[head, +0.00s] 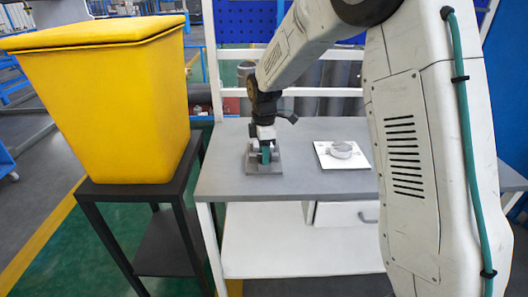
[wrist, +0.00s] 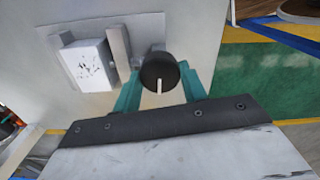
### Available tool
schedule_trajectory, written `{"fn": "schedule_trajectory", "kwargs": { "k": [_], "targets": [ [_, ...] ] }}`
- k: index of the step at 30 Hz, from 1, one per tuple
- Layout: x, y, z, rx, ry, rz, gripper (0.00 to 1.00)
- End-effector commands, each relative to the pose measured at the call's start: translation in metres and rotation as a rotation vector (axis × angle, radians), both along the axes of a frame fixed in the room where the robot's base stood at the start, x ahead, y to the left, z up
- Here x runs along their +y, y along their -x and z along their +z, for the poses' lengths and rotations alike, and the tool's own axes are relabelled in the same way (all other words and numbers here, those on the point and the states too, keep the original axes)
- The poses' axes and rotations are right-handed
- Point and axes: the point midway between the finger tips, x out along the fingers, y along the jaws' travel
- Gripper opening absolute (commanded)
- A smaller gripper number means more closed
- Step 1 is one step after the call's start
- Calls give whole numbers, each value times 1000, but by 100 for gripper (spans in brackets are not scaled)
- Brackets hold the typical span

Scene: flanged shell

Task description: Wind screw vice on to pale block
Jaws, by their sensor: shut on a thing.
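My gripper (head: 265,154) points down over the screw vice at the left of the table. In the wrist view its teal fingers (wrist: 159,90) are shut on a round black knob (wrist: 158,70) with a white line on its face. The vice's grey base plate (head: 264,169) lies on the table. The pale block (wrist: 91,66), white with dark specks, sits on the plate left of an upright grey jaw (wrist: 119,48). I cannot tell whether the jaw touches the block. In the head view my gripper hides the block and most of the knob.
A white plate (head: 328,160) with a grey round flanged part (head: 342,149) lies to the right on the grey table (head: 222,180). A large yellow bin (head: 110,100) stands on a black stand (head: 135,193) left of the table. Table space between vice and white plate is clear.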

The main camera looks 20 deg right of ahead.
Motion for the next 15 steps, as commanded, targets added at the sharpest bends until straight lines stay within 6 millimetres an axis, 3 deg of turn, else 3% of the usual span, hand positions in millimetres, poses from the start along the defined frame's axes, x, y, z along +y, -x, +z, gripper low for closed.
{"fn": "schedule_trajectory", "kwargs": {
  "k": [15],
  "targets": [
    [0,-1,1,-1,0,-450,19]
  ]
}}
